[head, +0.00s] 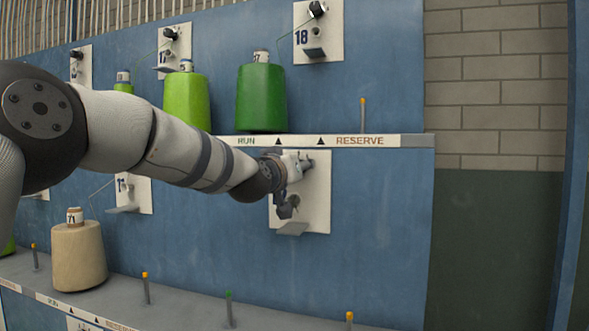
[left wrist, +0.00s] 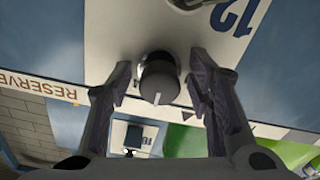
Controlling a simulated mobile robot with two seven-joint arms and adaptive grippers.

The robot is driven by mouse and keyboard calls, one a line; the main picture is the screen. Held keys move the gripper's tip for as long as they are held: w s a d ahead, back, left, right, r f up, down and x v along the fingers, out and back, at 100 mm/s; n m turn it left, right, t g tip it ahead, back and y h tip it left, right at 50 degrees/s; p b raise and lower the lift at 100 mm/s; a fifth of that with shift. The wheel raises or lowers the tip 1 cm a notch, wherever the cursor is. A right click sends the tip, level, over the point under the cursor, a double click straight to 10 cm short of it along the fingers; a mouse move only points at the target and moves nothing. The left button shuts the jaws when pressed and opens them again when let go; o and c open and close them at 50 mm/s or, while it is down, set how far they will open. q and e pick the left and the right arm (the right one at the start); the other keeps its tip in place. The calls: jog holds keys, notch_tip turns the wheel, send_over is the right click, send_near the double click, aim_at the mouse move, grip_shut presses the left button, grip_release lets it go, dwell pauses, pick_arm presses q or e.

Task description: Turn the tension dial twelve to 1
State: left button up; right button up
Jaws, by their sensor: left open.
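Tension dial twelve is a dark round knob (left wrist: 158,78) with a pale pointer line on its face, on a white plate (left wrist: 118,38) marked 12 in the left wrist view. The pointer line is toward the picture's bottom; I cannot read any scale on it. My left gripper (left wrist: 160,88) is open, with one finger on each side of the knob; gaps show between fingers and knob. In the head view my left gripper (head: 287,200) is in front of the white plate (head: 318,205), and hides the dial and number. My right gripper is in neither view.
Above is a rail (head: 375,141) labelled RUN and RESERVE, carrying a dark green cone (head: 261,98) and a light green cone (head: 187,102). Plate 18 (head: 330,42) is higher up. A beige cone (head: 79,257) and several pegs stand on the lower shelf. Blue panel right of the plate is clear.

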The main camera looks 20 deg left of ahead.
pick_arm(q)
grip_shut()
jog(key=shift+n, duration=0.3)
jog(key=n, duration=0.3)
jog(key=shift+n, duration=0.4)
jog(key=n, duration=0.3)
jog(key=shift+n, duration=0.3)
jog(key=n, duration=0.4)
jog(key=shift+n, duration=1.9)
